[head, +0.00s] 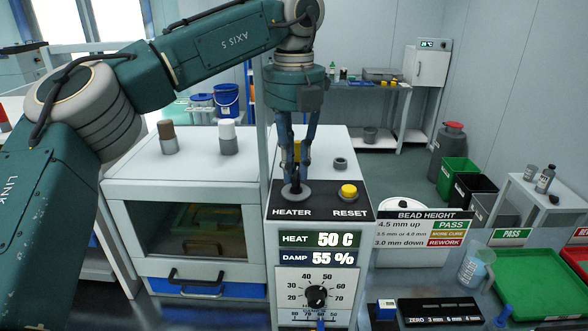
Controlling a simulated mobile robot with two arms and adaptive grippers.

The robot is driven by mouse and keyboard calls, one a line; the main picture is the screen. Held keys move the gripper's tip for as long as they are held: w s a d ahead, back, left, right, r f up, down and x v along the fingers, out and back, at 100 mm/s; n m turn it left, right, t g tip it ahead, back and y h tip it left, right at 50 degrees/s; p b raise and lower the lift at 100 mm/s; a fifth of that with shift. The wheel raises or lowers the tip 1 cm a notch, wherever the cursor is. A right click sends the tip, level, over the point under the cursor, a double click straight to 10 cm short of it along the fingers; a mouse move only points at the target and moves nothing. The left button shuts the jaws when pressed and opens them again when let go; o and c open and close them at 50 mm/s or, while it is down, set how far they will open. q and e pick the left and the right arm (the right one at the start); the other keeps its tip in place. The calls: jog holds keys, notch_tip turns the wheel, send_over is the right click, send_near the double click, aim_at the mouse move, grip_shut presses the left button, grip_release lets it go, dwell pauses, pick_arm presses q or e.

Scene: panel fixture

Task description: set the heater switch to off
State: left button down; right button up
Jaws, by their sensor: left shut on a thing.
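The heater switch (296,192) is a small toggle on a round grey base, on the black top strip of the control box, above the label HEATER. My left gripper (296,176) comes down on it from above, fingers pointing down. It is shut on the switch lever, and the fingers hide most of the lever, so its tilt is hard to tell. The display panel (318,239) below reads HEAT 50 C and DAMP 55 %. My right gripper is not in view.
A yellow RESET button (348,192) is right of the switch. A dial (316,297) is on the box front. A white cabinet (190,185) with two knobs stands left. A bead height sign (425,229), a jug (476,268) and a green tray (540,290) are right.

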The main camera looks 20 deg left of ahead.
pick_arm(q)
jog(key=shift+r+n, duration=0.15)
jog(key=shift+n, duration=0.35)
dwell(0.3)
jog(key=c, duration=1.7)
grip_release()
jog(key=shift+c, duration=0.2)
jog(key=shift+o, duration=0.4)
notch_tip(320, 180, up, 12)
